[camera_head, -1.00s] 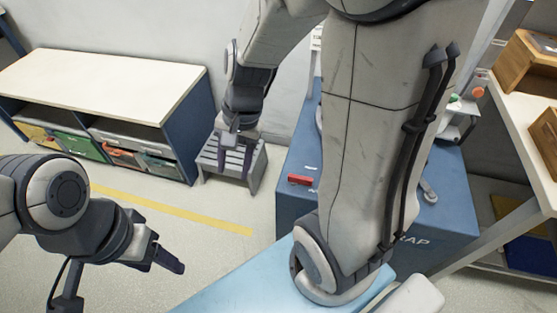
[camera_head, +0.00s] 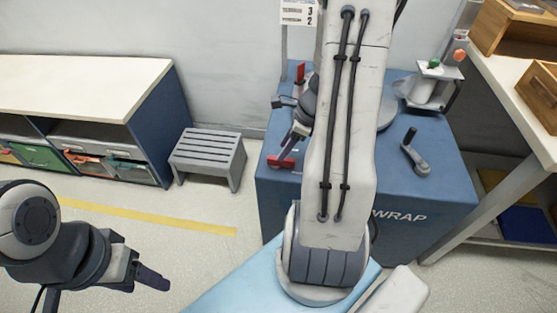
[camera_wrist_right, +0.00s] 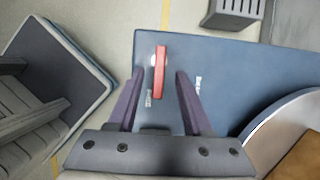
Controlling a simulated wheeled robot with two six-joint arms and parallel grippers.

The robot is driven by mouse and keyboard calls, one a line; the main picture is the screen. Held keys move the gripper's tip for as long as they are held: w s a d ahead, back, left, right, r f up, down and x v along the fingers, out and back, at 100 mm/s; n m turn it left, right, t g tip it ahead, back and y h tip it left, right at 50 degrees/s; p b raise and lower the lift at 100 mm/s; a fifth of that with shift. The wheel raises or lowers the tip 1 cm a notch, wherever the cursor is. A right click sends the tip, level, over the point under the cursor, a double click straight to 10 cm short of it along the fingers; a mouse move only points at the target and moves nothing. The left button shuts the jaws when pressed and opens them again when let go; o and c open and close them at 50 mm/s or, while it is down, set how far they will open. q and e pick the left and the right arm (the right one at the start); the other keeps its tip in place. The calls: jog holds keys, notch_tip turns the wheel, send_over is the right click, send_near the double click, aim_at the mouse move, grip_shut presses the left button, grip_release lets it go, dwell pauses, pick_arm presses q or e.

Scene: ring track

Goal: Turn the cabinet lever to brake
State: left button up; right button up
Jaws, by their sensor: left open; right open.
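The cabinet (camera_head: 420,235), marked WRAP, is a blue box behind my right arm. Its red lever (camera_head: 278,162) lies flat on the top near the left front corner; small labels beside it are too small to read. In the right wrist view the lever (camera_wrist_right: 160,72) lies between the fingertips of my right gripper (camera_wrist_right: 158,78), with gaps on both sides. The right gripper is open; it also shows in the head view (camera_head: 288,148), just above the lever, partly hidden by my arm. My left gripper (camera_head: 150,281) is open and empty above the floor at lower left.
On the cabinet top are a crank handle (camera_head: 415,155), a red upright piece (camera_head: 300,74) and a post with green and orange knobs (camera_head: 436,85). A grey step stool (camera_head: 208,153) stands left of the cabinet. A white-topped workbench (camera_head: 505,90) is at right.

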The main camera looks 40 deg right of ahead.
jog(key=b+x, duration=0.1)
jog(key=x, duration=0.4)
jog(key=shift+b, duration=0.3)
grip_shut()
